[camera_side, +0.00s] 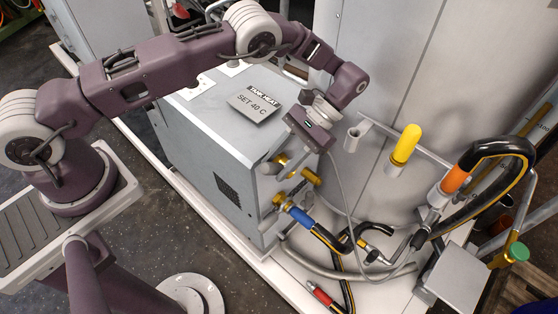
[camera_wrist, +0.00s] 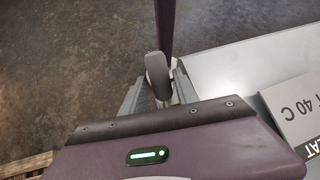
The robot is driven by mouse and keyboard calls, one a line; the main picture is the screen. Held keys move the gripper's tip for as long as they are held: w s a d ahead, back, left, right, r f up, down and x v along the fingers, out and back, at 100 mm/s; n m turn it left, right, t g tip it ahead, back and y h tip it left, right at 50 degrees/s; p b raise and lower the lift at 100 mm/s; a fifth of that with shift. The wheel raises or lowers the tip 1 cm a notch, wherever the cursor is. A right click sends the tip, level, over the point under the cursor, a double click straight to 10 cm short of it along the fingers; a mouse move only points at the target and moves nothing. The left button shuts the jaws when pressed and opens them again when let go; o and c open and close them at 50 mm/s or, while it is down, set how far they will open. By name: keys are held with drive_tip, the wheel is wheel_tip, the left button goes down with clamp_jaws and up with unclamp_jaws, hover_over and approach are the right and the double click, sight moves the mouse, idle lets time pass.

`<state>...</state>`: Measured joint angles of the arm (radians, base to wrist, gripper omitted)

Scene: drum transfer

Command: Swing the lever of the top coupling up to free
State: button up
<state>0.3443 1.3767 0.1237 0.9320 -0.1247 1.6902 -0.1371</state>
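The top coupling (camera_side: 309,176) is a brass fitting with a yellow part on the side of the grey cabinet. A grey rounded lever end (camera_side: 268,167) sticks out at its left. In the wrist view, a grey rounded lever end (camera_wrist: 158,75) shows between the fingertips of my gripper (camera_wrist: 160,82). The fingers lie close on both sides of it, but I cannot tell whether they press on it. In the side view, my gripper (camera_side: 287,156) points down at the coupling, and its fingers are mostly hidden. The lower coupling (camera_side: 281,200) is brass and carries a blue-sleeved hose.
The grey cabinet (camera_side: 228,140) bears a "TANK HEAT SET 40 C" sign (camera_side: 256,103). A yellow-capped post (camera_side: 405,145) and an orange-collared black hose (camera_side: 455,180) stand at right. Hoses and a red-tipped piece (camera_side: 322,295) lie on the white base. A thin cable hangs below my gripper.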

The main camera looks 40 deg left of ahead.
drive_tip(key=shift+w+r, duration=0.2)
drive_tip(key=shift+w, duration=0.1)
drive_tip(key=shift+v, duration=1.1)
wheel_tip(320, 180, up, 7)
drive_tip(key=shift+d+r, duration=0.1)
